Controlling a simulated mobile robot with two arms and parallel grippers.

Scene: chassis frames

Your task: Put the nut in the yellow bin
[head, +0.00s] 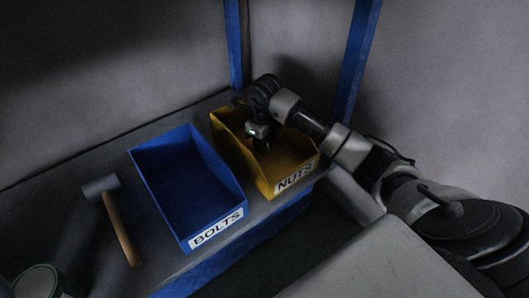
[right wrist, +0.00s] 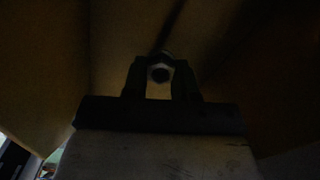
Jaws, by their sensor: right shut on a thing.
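The yellow bin (head: 299,166), labelled NUTS, stands on the shelf in the middle of the head view. My right gripper (head: 261,144) reaches down inside the bin's opening. In the right wrist view my right gripper (right wrist: 161,80) is shut on the nut (right wrist: 160,73), which shows as a small grey piece with a dark hole between the fingertips. The dim yellow bin walls (right wrist: 60,60) surround it there. The nut is too small to make out in the head view. I cannot tell whether it touches the bin floor. My left gripper is not in view.
A blue bin (head: 178,185) labelled BOLTS stands left of the yellow bin and looks empty. A hammer (head: 115,220) lies further left, and a round can (head: 36,282) is at the lower left corner. Blue uprights (head: 357,50) rise behind the shelf (head: 85,160).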

